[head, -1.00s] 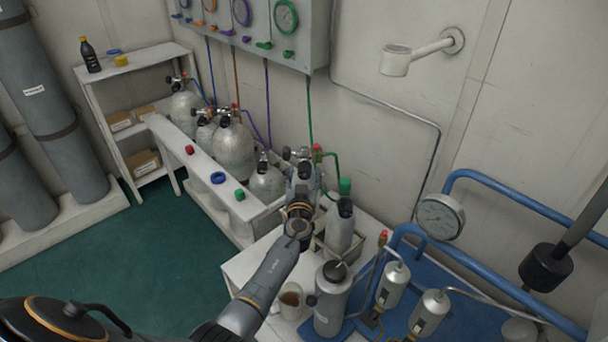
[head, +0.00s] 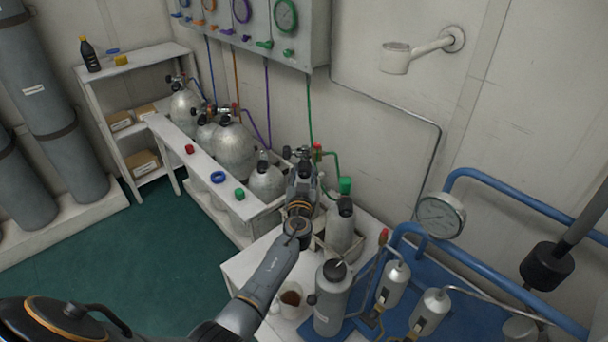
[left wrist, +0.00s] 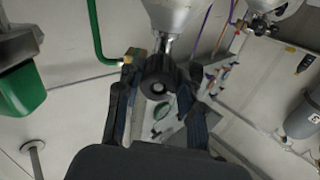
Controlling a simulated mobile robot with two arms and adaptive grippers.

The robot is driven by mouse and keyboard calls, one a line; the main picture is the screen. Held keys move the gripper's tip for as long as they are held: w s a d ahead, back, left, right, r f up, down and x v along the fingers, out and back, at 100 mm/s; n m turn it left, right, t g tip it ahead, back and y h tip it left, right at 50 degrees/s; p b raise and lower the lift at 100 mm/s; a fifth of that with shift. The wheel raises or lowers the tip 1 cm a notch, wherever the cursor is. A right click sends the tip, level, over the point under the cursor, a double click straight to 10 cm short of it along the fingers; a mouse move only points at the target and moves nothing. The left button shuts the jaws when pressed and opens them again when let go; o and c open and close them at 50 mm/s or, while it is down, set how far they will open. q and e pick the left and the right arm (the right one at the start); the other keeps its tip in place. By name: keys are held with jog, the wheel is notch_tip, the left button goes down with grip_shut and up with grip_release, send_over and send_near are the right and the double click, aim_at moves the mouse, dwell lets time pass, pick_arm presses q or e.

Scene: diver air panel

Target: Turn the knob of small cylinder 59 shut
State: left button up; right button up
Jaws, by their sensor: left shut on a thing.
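My left gripper (head: 302,168) is at the valve of a small cylinder at the right end of the cylinder row. In the left wrist view its two fingers (left wrist: 157,100) are shut on a round black knob (left wrist: 157,76), one on each side. Above the knob there is a silver cylinder (left wrist: 175,15), and a green hose (left wrist: 95,35) runs beside it. In the head view my gripper and wrist hide most of this cylinder. I cannot read a number 59 on it. My right gripper is not in view.
Several silver cylinders (head: 233,150) stand left of my gripper behind a white bench. A green-capped grey bottle (head: 342,225) stands close on the right. A mug (head: 290,299) and a grey bottle (head: 331,300) are by my forearm. Blue pipes are at right.

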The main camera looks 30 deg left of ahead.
pick_arm(q)
jog(key=m+b, duration=0.1)
jog(key=m, duration=0.6)
jog(key=shift+m+g+b, duration=0.3)
jog(key=shift+m+b, duration=0.1)
jog(key=m, duration=0.4)
jog(key=shift+r, duration=0.1)
jog(key=m, duration=0.3)
jog(key=shift+m+y, duration=0.4)
jog(key=m+p, duration=0.1)
jog(key=m, duration=0.3)
jog(key=shift+r, duration=0.1)
jog(key=m+p, duration=0.1)
jog(key=m, duration=0.3)
jog(key=m+p, duration=0.2)
jog(key=m, duration=0.3)
jog(key=shift+d+y, duration=0.1)
jog(key=shift+y, duration=0.2)
jog(key=shift+m+p, duration=0.5)
jog(key=shift+m, duration=1.1)
